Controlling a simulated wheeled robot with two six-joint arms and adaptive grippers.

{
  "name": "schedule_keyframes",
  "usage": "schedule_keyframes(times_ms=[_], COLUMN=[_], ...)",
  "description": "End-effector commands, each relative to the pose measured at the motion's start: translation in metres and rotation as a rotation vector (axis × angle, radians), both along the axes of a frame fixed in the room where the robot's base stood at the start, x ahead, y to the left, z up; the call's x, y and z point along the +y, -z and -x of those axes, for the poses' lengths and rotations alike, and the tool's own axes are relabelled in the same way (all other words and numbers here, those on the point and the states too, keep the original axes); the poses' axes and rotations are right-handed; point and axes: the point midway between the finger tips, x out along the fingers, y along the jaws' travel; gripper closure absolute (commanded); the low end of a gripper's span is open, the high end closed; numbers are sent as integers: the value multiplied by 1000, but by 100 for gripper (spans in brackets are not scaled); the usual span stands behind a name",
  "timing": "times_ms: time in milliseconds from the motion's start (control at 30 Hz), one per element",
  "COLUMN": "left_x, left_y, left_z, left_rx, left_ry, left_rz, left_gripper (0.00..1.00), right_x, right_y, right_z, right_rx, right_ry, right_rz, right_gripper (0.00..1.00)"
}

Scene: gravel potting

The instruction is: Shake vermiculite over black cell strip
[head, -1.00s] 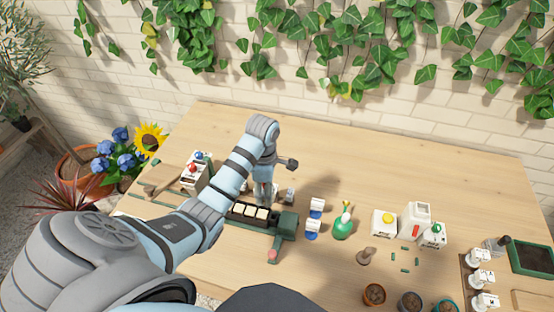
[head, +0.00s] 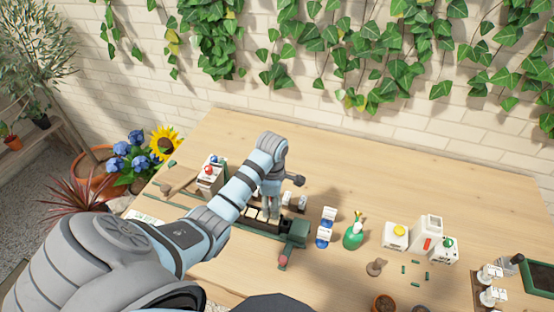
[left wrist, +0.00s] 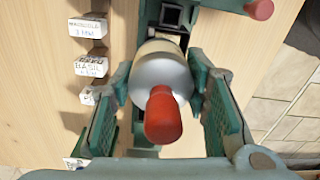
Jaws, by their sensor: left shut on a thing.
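The black cell strip (head: 250,221) lies in a green holder on the table in the head view, with pale cells partly covered by my arm. My left gripper (head: 272,208) is above the strip's right part, pointing down. In the left wrist view, the left gripper (left wrist: 165,105) is shut on a shaker (left wrist: 157,72) with a silvery rounded end and a red knob. The shaker stands between the two green finger pads. Its far end and any vermiculite are hidden. My right gripper is not in view.
A green block (head: 298,231) with a red-tipped handle (head: 283,261) adjoins the strip on the right. Small white label blocks (left wrist: 91,66) stand nearby. A green spray bottle (head: 353,235) and white containers (head: 395,236) stand further right. The back of the table is clear.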

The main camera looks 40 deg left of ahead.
Motion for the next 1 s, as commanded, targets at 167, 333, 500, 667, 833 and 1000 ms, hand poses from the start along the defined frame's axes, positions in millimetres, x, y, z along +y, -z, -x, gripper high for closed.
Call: schedule_keyframes(times_ms=[167, 333, 500, 667, 833, 1000], left_x=[-18, -11, -3, -21, -22, -22], left_y=[0, 0, 0, 0, 0, 0], left_z=[-6, -3, -1, -7, -7, -7], left_rx=[0, 0, -1, 0, 0, 0], left_ry=[2, 0, 2, 2, 1, 1], left_rz=[5, -1, 3, 4, 1, 1], left_gripper=[85, 85, 85, 85, 85, 85], right_x=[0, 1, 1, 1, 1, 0], right_y=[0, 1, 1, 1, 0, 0], right_z=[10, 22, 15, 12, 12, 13], right_rx=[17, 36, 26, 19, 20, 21], right_ry=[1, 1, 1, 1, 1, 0], right_rz=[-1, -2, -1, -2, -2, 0], right_gripper=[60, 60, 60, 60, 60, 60])
